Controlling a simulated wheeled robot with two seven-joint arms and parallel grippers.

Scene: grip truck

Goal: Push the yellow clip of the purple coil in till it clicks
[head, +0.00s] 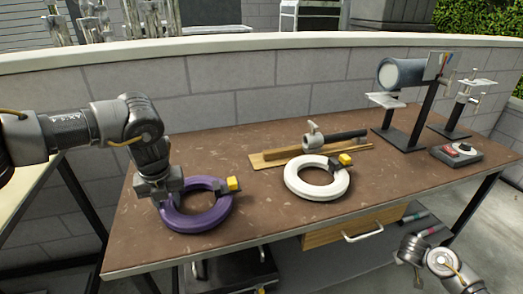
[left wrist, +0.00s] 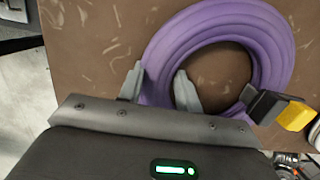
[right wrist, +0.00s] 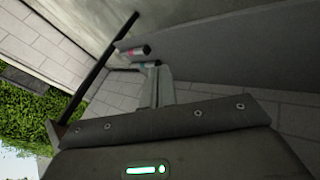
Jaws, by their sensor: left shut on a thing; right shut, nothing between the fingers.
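The purple coil (head: 199,221) lies flat on the left part of the brown table. Its yellow clip (head: 233,184), set in a black housing, is on the coil's right side. In the left wrist view the yellow clip (left wrist: 297,116) sticks out of the black housing (left wrist: 266,105). My left gripper (head: 160,203) is over the coil's left side. In the left wrist view its fingers (left wrist: 158,88) straddle the coil's ring and are shut on it. My right gripper (head: 408,254) is low at the right, off the table's front edge. In the right wrist view its fingers (right wrist: 156,85) are together and empty.
A white coil (head: 299,191) with a yellow clip lies right of the purple one. Behind it is a wooden board (head: 268,160) with a dark rod. Metal stands (head: 424,115) and a small control box (head: 456,154) are at the right. The front middle of the tabletop is clear.

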